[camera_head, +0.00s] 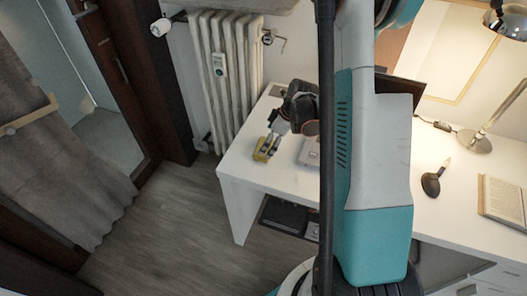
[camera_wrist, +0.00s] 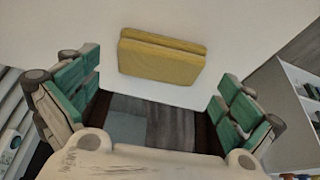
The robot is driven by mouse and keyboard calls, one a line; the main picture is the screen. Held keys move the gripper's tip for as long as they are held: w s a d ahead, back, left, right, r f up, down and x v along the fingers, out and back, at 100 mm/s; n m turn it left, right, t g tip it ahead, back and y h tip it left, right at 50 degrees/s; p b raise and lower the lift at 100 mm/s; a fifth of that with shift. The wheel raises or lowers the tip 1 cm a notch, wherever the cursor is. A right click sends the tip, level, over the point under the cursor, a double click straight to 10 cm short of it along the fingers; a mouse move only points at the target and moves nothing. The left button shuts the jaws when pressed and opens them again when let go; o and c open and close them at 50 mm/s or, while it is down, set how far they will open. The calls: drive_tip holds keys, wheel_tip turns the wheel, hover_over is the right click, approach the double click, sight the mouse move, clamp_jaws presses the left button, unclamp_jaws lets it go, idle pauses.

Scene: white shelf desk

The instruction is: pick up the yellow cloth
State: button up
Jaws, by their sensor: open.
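The yellow cloth (camera_wrist: 162,57) lies folded on the white desk, close to the desk's edge, in the upper middle of the wrist view. In the head view the cloth (camera_head: 266,149) is small, at the desk's left end, and partly covered by my gripper. My gripper (camera_wrist: 158,80) is open, with teal-padded fingers apart at left and right. The cloth shows between and beyond the fingers, and nothing is held. In the head view my gripper (camera_head: 272,138) is over or right by the cloth; contact cannot be told.
Open floor (camera_head: 165,235) lies left of the desk.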

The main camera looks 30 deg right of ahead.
drive_tip(key=b+x, duration=0.1)
drive_tip(key=x, duration=0.2)
drive_tip(key=shift+f, duration=0.2)
drive_tip(key=c, duration=0.9)
drive_tip(key=shift+o, duration=0.2)
drive_tip(key=shift+r, duration=0.2)
wheel_tip(320, 180, up, 20)
drive_tip(key=p, duration=0.7)
drive_tip(key=shift+f, duration=0.1)
